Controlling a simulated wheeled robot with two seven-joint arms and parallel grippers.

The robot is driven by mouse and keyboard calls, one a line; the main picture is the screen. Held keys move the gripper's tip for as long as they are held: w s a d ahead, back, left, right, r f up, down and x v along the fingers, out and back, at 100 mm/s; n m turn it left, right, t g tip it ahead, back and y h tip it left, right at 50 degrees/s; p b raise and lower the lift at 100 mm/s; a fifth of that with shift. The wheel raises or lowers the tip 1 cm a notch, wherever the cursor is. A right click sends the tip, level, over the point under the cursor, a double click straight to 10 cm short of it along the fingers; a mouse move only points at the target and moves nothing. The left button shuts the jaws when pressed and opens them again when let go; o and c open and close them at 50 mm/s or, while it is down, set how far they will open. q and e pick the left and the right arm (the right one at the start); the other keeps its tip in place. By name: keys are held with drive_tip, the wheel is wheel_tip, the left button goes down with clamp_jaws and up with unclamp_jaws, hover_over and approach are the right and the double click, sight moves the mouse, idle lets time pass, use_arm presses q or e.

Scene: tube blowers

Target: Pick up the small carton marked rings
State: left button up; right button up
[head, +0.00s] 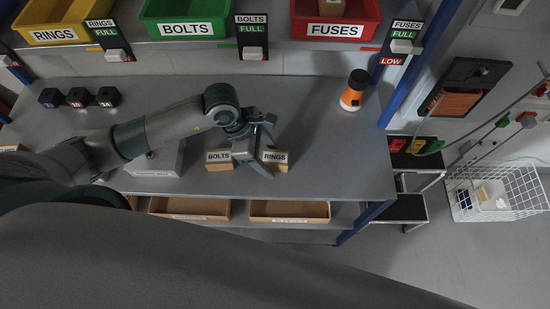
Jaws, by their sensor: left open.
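The small carton marked rings (278,158) stands on the grey worktop, its label facing up, partly hidden by my left gripper. A like carton marked bolts (219,161) stands just left of the gripper. My left gripper (256,168) is open and points down between the two cartons, overlapping the near left part of the rings carton in the head view. I cannot tell whether a finger touches either carton. My right gripper is not in view.
Yellow (58,25), green (186,22) and red (336,22) bins line the shelf behind. Black blocks (78,97) sit at left. Open trays (290,210) are below the front edge.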

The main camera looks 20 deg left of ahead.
sight(274, 157)
use_arm(q)
drive_tip(key=c, duration=1.2)
drive_tip(key=shift+r, duration=0.1)
drive_tip(key=shift+r+b, duration=0.4)
drive_tip(key=shift+r, duration=0.15)
wheel_tip(274, 157, up, 2)
drive_tip(key=shift+r+b, duration=0.15)
drive_tip(key=shift+b, duration=0.4)
drive_tip(key=shift+s+d+r, duration=1.9)
drive_tip(key=shift+s+d, duration=0.1)
drive_tip(key=shift+d, duration=0.15)
drive_tip(key=shift+s+d+r, duration=1.85)
drive_tip(key=shift+s+d, duration=0.15)
drive_tip(key=shift+d, duration=0.1)
